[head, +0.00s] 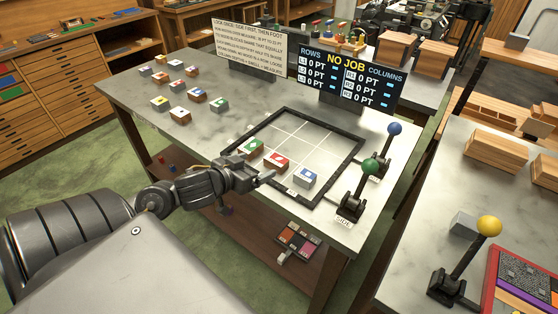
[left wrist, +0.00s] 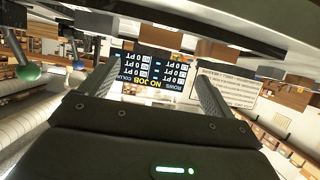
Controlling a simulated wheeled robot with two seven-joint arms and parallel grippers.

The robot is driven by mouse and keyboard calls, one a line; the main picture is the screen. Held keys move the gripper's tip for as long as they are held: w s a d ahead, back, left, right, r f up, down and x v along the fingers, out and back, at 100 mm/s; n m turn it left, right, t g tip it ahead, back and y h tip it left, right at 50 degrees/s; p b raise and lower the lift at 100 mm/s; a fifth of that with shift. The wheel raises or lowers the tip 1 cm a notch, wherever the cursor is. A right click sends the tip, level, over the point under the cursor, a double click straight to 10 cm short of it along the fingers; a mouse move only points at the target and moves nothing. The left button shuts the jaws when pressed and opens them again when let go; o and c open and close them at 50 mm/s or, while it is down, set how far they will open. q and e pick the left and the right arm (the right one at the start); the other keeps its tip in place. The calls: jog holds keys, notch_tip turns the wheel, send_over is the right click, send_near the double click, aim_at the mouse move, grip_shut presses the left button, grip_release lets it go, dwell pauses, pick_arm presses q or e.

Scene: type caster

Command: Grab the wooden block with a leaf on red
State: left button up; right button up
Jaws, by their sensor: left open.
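A wooden block with a red top and a pale mark (head: 277,162) sits in the near row of the black-framed grid (head: 352,160); the mark is too small to identify as a leaf. My left gripper (head: 264,178) is open, just on the near side of the red-topped block, with no block visibly held. In the left wrist view its two fingers (left wrist: 155,92) stand apart with no block between them. My right gripper is not in view.
Several other small blocks (head: 220,104) stand in rows on the table's left side. Levers with green (head: 371,167) and blue (head: 394,128) knobs stand right of the grid. A NO JOB board (head: 350,77) and an instruction sign (head: 248,48) stand behind. A yellow-knobbed lever (head: 489,226) is on the right table.

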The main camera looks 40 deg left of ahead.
aim_at(274, 161)
pick_arm(q)
jog(key=x, duration=0.5)
jog(key=shift+d+f, duration=0.1)
jog(key=shift+w, duration=0.15)
jog(key=shift+f, duration=0.1)
jog(key=x, duration=0.5)
jog(key=shift+d+f+b, duration=0.1)
jog(key=shift+f+b, duration=0.25)
jog(key=shift+f, duration=0.05)
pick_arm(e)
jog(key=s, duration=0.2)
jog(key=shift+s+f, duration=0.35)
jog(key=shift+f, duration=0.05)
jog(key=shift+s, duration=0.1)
pick_arm(q)
jog(key=c, duration=1.1)
jog(key=shift+o, duration=0.2)
jog(key=shift+r, duration=0.1)
